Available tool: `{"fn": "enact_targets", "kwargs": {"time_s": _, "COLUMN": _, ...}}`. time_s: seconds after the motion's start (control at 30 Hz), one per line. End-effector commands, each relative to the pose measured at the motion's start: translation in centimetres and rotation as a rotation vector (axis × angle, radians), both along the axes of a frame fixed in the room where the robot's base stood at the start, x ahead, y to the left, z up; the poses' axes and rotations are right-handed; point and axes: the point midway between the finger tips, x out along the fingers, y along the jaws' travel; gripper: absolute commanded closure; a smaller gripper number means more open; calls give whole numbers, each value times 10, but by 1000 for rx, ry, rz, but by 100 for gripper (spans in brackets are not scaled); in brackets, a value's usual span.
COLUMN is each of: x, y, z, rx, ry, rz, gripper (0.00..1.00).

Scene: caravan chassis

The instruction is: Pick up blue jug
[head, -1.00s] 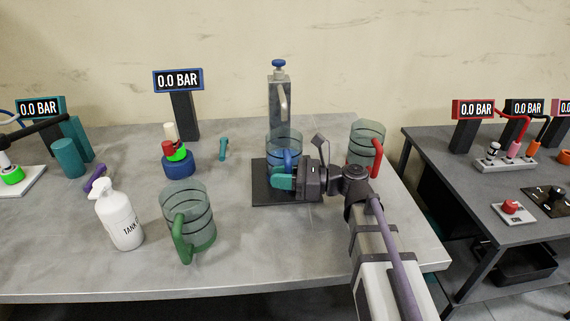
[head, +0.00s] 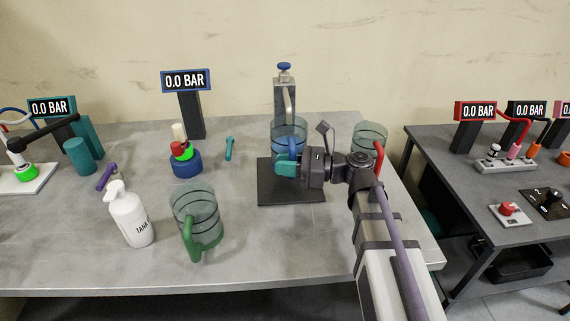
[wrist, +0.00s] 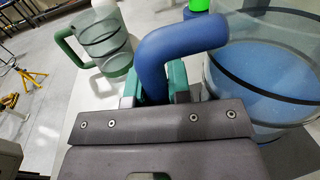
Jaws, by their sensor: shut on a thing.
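The blue jug (head: 291,130) is a clear, ringed jug with a blue handle, in front of the metal dispenser in the head view. My gripper (head: 287,162), with teal fingers, is shut on its handle from the right. The jug appears held a little above the dark square mat (head: 290,190); its base is partly hidden by my gripper. In the wrist view the thick blue handle (wrist: 180,45) passes between the teal fingers (wrist: 155,85). The jug's clear body (wrist: 270,80), with blue showing inside, stands to the right.
A dispenser with a blue knob (head: 284,85) stands directly behind the jug. A red-handled jug (head: 369,140) is close to the right, behind my arm. A green-handled jug (head: 197,222) and a white bottle (head: 131,215) stand at front left. The table front is clear.

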Motion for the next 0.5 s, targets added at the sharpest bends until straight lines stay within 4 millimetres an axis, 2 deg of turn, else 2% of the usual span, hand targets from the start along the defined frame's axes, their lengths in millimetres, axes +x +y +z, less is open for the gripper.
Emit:
{"fn": "enact_targets", "kwargs": {"time_s": 0.03, "x": 0, "y": 0, "z": 15, "rx": 1, "ry": -1, "rz": 0, "gripper": 100}}
{"fn": "enact_targets", "kwargs": {"time_s": 0.2, "x": 0, "y": 0, "z": 36, "rx": 1, "ry": -1, "rz": 0, "gripper": 100}}
{"fn": "enact_targets", "kwargs": {"time_s": 0.5, "x": 0, "y": 0, "z": 55, "rx": 1, "ry": -1, "rz": 0, "gripper": 100}}
